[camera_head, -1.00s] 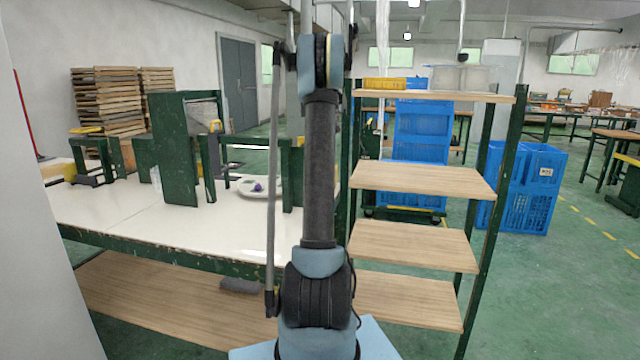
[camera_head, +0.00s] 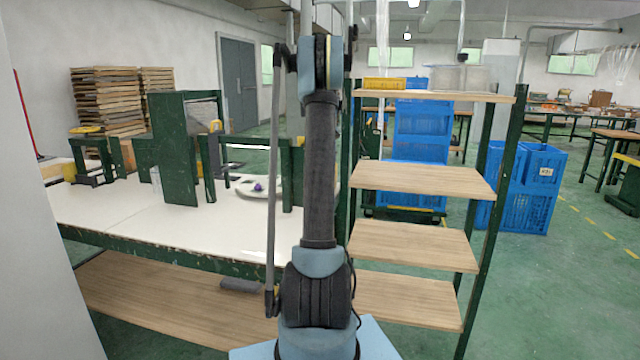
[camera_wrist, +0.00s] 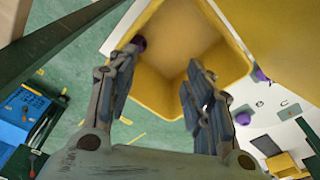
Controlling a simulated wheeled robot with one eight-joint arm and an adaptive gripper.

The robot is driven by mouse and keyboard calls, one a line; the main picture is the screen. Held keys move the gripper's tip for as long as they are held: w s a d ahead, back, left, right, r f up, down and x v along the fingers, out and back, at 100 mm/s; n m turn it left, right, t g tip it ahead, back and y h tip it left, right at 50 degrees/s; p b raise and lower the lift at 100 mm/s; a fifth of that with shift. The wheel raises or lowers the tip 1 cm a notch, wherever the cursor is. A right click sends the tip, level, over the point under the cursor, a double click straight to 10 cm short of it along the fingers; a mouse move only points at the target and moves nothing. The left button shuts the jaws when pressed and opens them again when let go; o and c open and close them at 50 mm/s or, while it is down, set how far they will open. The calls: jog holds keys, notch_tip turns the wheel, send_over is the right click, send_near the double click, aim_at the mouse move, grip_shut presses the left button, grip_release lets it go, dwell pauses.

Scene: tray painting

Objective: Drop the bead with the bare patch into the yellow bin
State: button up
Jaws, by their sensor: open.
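A yellow bin (camera_wrist: 180,35) opens below my gripper (camera_wrist: 160,88) in the wrist view. A yellow bin (camera_head: 384,84) also shows on the top shelf in the head view. My gripper is open, its two fingers spread over the bin opening with nothing between them. More purple pieces (camera_wrist: 260,75) show right of the bin. A purple bead (camera_head: 258,188) lies on a white plate in the head view. No bare patch can be made out.
The white plate (camera_head: 243,192) lies on the white table (camera_head: 150,220) at left, beside green frames (camera_head: 178,150). The wooden shelf rack (camera_head: 420,180) has bare lower boards. Blue crates (camera_head: 525,185) stand behind it. Green floor is free at right.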

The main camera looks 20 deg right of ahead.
notch_tip(320, 180, up, 12)
jog(key=s, duration=0.1)
jog(key=shift+s, duration=0.15)
dwell(0.4)
jog(key=shift+a+f, duration=0.1)
